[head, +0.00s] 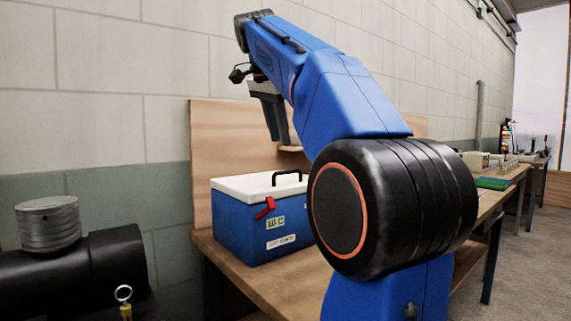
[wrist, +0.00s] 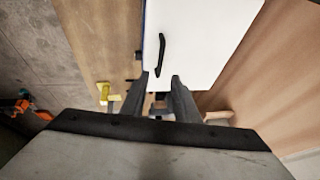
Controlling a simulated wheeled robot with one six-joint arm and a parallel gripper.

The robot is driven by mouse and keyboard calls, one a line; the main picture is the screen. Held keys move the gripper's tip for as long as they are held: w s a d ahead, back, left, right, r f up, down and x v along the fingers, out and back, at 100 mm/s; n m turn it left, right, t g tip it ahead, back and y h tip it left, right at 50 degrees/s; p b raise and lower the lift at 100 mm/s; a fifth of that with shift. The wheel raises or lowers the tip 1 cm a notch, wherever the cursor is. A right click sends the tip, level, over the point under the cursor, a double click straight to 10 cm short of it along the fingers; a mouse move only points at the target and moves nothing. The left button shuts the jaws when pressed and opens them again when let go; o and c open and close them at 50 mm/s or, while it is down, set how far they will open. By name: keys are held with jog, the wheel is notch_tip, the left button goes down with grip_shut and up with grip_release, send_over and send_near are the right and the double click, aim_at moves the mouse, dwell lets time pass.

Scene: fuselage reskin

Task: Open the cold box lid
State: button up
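The cold box (head: 250,232) is blue with a white lid (head: 245,186) and stands on the wooden bench. The lid is shut, with a black handle (head: 287,177) on top and a red latch (head: 265,208) on its front. In the wrist view the white lid (wrist: 200,40) and the black handle (wrist: 158,55) show beyond the fingers. My gripper (wrist: 165,82) points down above the box, its two fingers apart with nothing between them. In the head view my gripper (head: 272,138) is above and apart from the lid. Part of the box is hidden behind my arm.
The wooden bench (head: 230,265) runs along the wall, with a wooden backboard (head: 228,140) behind the box. A yellow object (wrist: 104,91) lies near the box in the wrist view. A green item (head: 493,183) lies farther down the bench.

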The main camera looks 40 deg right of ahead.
aim_at(286, 172)
jog(key=x, duration=0.9)
jog(key=shift+d+f, duration=0.1)
jog(key=shift+f, duration=0.15)
jog(key=shift+c, duration=0.4)
grip_shut()
